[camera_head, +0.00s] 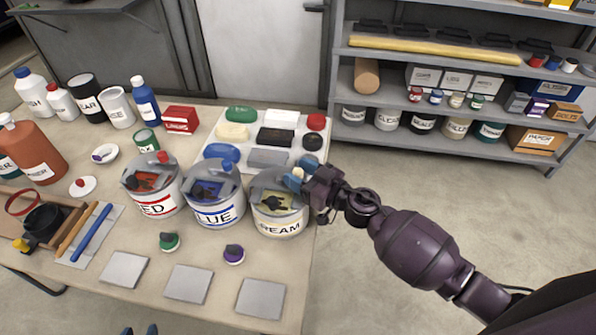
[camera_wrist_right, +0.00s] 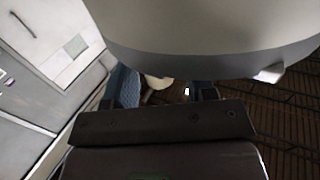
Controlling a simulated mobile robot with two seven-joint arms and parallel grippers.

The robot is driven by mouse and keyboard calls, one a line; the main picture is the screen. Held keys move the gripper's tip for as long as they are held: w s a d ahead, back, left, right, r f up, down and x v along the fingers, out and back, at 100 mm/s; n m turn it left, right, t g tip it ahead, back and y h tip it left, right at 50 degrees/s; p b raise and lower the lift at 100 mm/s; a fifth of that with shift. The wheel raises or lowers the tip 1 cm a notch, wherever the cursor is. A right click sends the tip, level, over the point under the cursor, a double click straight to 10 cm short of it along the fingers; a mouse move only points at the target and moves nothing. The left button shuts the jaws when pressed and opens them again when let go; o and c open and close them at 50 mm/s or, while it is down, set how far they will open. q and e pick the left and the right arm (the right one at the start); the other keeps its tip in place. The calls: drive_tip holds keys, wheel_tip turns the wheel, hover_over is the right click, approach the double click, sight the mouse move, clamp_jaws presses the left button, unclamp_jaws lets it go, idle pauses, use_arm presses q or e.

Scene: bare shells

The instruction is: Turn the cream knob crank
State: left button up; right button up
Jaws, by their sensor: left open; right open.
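The CREAM can (camera_head: 280,222) stands on the table at the right end of a row of three cans. A dark stirrer shows through its clear lid. Its cream knob (camera_head: 298,172) is on top at the right, partly hidden by my right gripper (camera_head: 301,180), which is at the knob with open jaws. In the right wrist view, a pale round piece that looks like the knob (camera_wrist_right: 157,82) shows between the two blue fingers (camera_wrist_right: 163,92). Contact cannot be told.
The BLUE can (camera_head: 215,212) stands close to the left of the CREAM can, with the RED can (camera_head: 152,198) beyond. A tray of coloured blocks (camera_head: 262,172) lies behind. Grey square tiles (camera_head: 260,298) lie in front. The floor right of the table is clear.

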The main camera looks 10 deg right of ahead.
drive_tip(key=shift+w+a, duration=0.2)
drive_tip(key=shift+w, duration=0.05)
drive_tip(key=shift+c, duration=0.5)
drive_tip(key=c, duration=0.8)
